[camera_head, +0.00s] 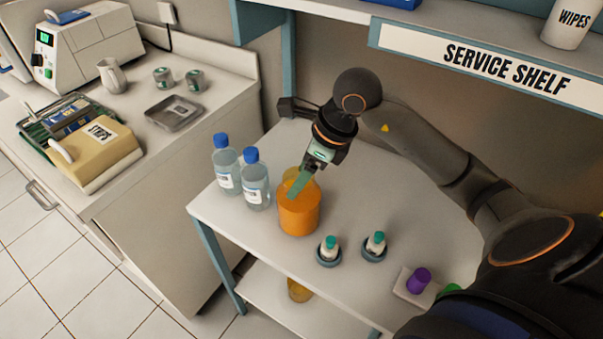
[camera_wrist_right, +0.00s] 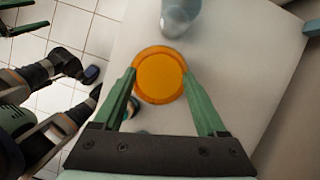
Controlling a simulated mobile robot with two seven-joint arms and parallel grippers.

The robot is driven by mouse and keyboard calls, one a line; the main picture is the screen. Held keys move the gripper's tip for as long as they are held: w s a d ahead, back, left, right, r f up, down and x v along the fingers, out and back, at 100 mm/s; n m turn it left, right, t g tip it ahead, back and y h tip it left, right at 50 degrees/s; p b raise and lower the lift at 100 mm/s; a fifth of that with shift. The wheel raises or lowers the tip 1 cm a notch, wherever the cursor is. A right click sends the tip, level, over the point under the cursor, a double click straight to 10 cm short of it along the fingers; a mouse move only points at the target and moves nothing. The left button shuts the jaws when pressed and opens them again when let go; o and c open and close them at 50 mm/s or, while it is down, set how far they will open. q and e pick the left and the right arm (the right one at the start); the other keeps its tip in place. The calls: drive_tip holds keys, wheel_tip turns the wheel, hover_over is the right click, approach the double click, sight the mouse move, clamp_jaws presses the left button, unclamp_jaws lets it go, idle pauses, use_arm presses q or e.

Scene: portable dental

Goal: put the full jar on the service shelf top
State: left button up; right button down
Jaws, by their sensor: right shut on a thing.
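The orange jar (camera_head: 299,212) is upright at the white table's front edge, right of two blue-capped bottles. Its base is on or just over the tabletop; I cannot tell which. My right gripper (camera_head: 302,184) is shut on its upper part, one green finger across the near side. In the wrist view the fingers (camera_wrist_right: 161,92) flank the round orange jar top (camera_wrist_right: 160,76). The service shelf (camera_head: 503,67) is above the table at upper right; part of its top shows. A dark piece with green bars at the wrist view's upper left looks like my left gripper (camera_wrist_right: 22,28); its jaws are unclear.
Two clear bottles (camera_head: 226,165) (camera_head: 255,182) stand left of the jar. Two small teal-capped bottles (camera_head: 329,248) (camera_head: 376,243) sit in holders to its right, near a purple-capped item (camera_head: 419,279). A wipes tub (camera_head: 571,22) stands on the shelf. An amber container (camera_head: 299,290) is on the table's lower level.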

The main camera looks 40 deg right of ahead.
idle(0.3)
drive_tip(key=shift+f, duration=0.2)
unclamp_jaws()
drive_tip(key=v, duration=1.2)
drive_tip(key=shift+p, duration=0.3)
drive_tip(key=shift+r, duration=0.15)
